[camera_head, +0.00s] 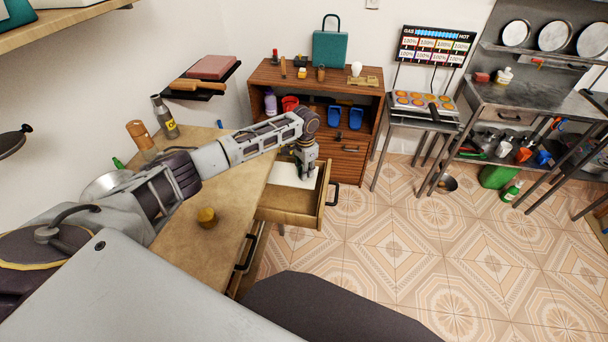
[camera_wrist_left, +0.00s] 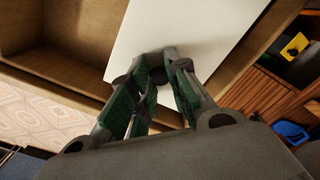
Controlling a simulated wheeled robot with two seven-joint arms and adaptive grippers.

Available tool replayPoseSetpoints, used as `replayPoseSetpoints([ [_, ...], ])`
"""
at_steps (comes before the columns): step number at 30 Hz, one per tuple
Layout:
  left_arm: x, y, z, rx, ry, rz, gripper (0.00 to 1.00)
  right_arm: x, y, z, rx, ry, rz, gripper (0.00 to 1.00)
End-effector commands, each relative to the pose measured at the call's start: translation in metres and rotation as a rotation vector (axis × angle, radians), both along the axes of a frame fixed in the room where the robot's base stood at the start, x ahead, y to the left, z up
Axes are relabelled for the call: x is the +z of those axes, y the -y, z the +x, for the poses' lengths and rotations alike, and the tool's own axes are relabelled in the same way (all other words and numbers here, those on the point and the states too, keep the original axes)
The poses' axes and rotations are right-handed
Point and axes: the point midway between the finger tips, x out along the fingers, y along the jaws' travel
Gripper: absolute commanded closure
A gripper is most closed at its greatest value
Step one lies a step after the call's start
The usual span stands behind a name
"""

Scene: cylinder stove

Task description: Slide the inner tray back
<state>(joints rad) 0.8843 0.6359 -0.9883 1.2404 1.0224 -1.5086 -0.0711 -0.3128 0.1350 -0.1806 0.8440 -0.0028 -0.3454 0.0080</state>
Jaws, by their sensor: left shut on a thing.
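The inner tray is a flat white piece inside the open wooden drawer. It shows in the head view (camera_head: 284,175) and in the wrist view (camera_wrist_left: 190,30). The drawer (camera_head: 290,205) is pulled out from the wooden counter, and its wall also shows in the wrist view (camera_wrist_left: 65,66). The gripper hides part of the tray. My right gripper is not in view.
A wooden cabinet (camera_head: 350,160) stands just behind the drawer. A griddle stand (camera_head: 420,110) is at the back. The tiled floor (camera_head: 400,250) right of the drawer is clear.

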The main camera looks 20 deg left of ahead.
Motion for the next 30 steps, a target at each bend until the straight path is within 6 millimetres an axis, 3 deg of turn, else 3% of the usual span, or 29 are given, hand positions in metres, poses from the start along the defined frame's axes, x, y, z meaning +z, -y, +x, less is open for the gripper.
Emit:
replayPoseSetpoints([
  [9,0.002,-0.004,0.020,0.001,0.001,-0.003,1.00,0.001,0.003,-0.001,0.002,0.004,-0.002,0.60],
  [23,0.003,-0.007,0.026,0.001,0.005,-0.001,1.00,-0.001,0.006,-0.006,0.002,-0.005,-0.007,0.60],
  [24,0.003,-0.007,0.026,0.001,0.006,0.000,0.78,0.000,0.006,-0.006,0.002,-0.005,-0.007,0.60],
  [28,0.002,-0.007,0.026,0.001,0.005,-0.001,0.61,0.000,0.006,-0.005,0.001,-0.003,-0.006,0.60],
  [30,0.002,-0.007,0.025,0.001,0.003,-0.001,0.58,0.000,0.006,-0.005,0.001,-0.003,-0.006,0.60],
])
